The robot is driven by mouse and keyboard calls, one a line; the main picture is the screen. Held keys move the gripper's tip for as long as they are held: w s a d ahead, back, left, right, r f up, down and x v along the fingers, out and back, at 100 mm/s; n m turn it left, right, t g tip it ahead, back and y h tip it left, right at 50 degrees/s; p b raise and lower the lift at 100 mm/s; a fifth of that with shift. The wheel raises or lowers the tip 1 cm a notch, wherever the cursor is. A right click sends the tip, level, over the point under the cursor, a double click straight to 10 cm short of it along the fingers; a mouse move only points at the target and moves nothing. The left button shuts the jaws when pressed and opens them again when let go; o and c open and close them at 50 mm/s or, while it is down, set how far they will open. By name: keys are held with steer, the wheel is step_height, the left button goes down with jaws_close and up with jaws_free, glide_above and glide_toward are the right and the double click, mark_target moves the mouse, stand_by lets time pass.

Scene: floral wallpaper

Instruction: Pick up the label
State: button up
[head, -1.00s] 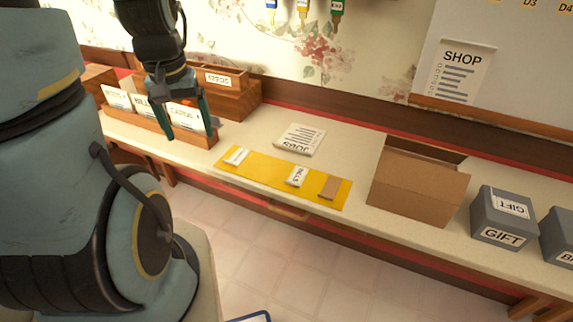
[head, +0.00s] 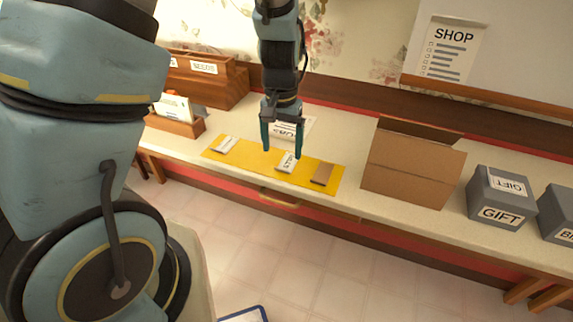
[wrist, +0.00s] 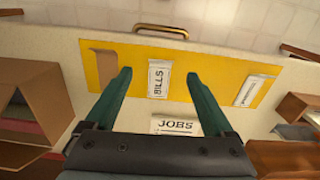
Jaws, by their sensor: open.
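Three small flat pieces lie on a yellow mat (head: 253,161) on the counter. The middle one is a white label reading BILLS (head: 287,163); it also shows in the wrist view (wrist: 159,79). A white piece (head: 225,145) lies at the mat's left end and a plain brown piece (head: 322,174) near its right end. My gripper (head: 283,152) is open and empty, pointing down over the mat by the BILLS label. In the wrist view the label appears between the fingertips of my gripper (wrist: 158,75), with no contact visible.
A JOBS sheet (wrist: 176,126) lies behind the mat, partly covered by my gripper in the head view. An open cardboard box (head: 412,172) and grey GIFT box (head: 500,198) stand to the right. Wooden boxes (head: 212,85) and a card holder (head: 176,122) stand at left.

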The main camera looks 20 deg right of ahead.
mark_target(282, 165)
steer(key=shift+w+f+p, duration=0.15)
steer(key=shift+f+p, duration=0.75)
steer(key=shift+f, duration=2.4)
jaws_close()
